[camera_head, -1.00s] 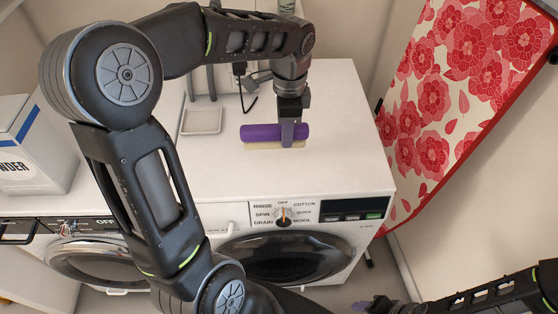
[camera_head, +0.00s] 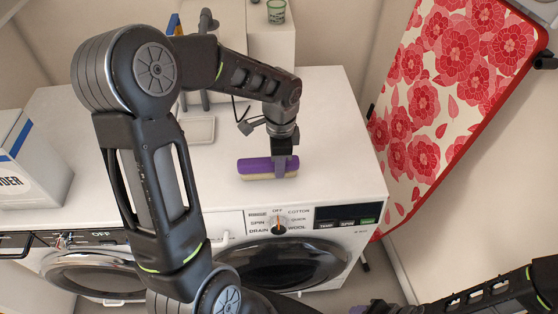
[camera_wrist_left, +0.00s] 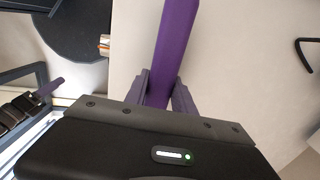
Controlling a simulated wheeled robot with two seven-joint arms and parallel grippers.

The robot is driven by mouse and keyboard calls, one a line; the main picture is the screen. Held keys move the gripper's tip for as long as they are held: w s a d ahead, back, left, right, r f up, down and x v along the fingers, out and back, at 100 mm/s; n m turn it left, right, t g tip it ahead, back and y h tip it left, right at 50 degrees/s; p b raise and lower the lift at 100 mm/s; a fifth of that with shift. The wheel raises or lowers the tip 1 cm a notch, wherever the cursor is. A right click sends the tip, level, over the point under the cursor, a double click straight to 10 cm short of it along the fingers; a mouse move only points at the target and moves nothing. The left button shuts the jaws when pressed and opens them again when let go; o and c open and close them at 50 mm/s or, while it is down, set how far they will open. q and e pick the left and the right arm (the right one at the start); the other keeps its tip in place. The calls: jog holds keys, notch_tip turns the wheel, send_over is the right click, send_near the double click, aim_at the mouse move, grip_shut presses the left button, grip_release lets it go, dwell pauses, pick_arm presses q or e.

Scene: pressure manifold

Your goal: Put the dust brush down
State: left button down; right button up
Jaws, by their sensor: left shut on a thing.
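The dust brush (camera_head: 254,165) has a purple back and a pale bristle side facing down. It is over the white washing machine top (camera_head: 330,130), near the front edge. My left gripper (camera_head: 285,170) points down and is shut on the brush towards its right end. In the left wrist view the purple back (camera_wrist_left: 173,45) runs up between the fingers (camera_wrist_left: 160,90). I cannot tell whether the bristles touch the top. My right gripper (camera_head: 378,307) is at the bottom right, below the machine front, partly cut off; its jaws are unclear.
A shallow white dish (camera_head: 197,130) sits behind and left of the brush. A powder box (camera_head: 28,160) stands at the far left. A green-patterned cup (camera_head: 276,11) stands at the back. A flowered ironing board (camera_head: 450,90) leans on the right. The top right of the brush is clear.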

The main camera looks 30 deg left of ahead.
pick_arm(q)
jog(key=shift+f, duration=0.15)
jog(key=c, duration=1.1)
grip_release()
jog(key=shift+o, duration=0.2)
jog(key=shift+r, duration=0.2)
notch_tip(320, 180, up, 12)
jog(key=shift+b, duration=0.45)
jog(key=shift+d, duration=0.1)
